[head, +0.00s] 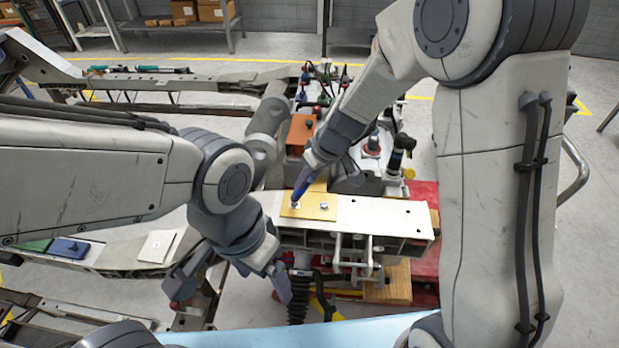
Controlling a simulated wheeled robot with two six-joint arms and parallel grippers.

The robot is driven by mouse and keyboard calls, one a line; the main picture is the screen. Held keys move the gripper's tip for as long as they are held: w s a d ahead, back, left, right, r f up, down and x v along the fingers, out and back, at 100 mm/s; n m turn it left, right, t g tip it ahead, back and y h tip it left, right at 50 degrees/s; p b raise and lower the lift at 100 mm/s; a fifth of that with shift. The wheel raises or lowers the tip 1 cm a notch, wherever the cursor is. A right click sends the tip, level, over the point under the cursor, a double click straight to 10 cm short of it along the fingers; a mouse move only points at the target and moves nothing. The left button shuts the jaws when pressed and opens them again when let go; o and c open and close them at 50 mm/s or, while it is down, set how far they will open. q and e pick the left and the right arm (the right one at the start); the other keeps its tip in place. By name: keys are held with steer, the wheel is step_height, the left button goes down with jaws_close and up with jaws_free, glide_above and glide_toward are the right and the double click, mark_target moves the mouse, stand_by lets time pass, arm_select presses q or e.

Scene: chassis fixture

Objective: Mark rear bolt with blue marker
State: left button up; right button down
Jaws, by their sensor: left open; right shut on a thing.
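A yellow plate (316,209) lies on the white beam (385,212) of the chassis fixture. One bolt (324,206) shows on the plate's right part. Another bolt (296,205) shows at its left part, just under the marker tip. My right gripper (312,165) is shut on the blue marker (301,186), which points down at the left bolt. I cannot tell whether the tip touches it. My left gripper (228,290) is open and empty, in front of and left of the plate, with its fingers pointing down.
An orange block (300,133) and a black-and-white cylinder (399,152) stand behind the beam. A blue box (70,248) and a white pad (157,246) lie on the left rail. A red base (425,262) with wooden blocks sits under the beam's right end.

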steer(key=shift+a, duration=0.1)
stand_by(0.3)
steer(key=shift+r+p, duration=2.15)
steer(key=shift+r, duration=0.8)
